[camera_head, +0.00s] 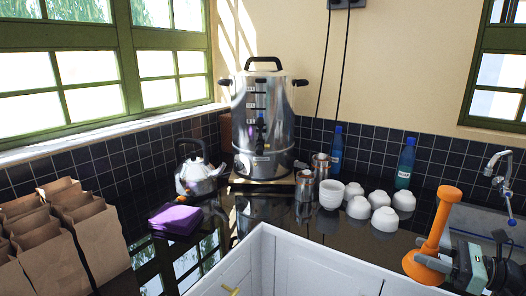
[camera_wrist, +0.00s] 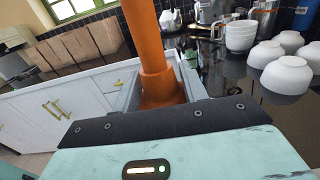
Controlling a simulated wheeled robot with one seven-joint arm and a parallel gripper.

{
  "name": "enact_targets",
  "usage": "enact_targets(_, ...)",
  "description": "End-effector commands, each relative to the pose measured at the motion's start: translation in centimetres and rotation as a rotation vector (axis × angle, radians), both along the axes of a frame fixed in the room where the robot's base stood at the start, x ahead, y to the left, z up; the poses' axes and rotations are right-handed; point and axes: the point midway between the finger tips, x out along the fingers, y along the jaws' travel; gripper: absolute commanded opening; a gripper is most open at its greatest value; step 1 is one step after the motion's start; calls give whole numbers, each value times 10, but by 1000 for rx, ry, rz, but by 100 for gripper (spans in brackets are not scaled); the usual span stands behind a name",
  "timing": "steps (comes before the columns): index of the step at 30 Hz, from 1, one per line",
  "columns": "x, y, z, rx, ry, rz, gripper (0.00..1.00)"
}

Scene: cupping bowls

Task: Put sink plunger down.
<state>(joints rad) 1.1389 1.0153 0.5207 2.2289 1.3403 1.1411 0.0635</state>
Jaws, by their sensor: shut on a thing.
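The orange sink plunger (camera_head: 437,232) is upright and slightly tilted at the right of the head view, in front of the sink area. In the wrist view its orange shaft (camera_wrist: 152,45) rises between the two fingers. My gripper (camera_wrist: 160,85) is shut on the plunger. In the head view my gripper (camera_head: 447,262) holds it low down, near its wide end. The plunger's underside is hidden, and I cannot tell whether it touches a surface.
A metal faucet (camera_head: 497,170) and sink (camera_head: 470,222) are at the right.

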Motion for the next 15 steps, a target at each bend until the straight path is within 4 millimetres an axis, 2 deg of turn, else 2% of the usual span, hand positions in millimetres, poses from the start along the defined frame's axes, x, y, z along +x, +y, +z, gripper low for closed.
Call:
enact_targets(10,-5,11,-29,4,6,-159,16)
enact_targets(15,-8,19,-51,7,11,-278,16)
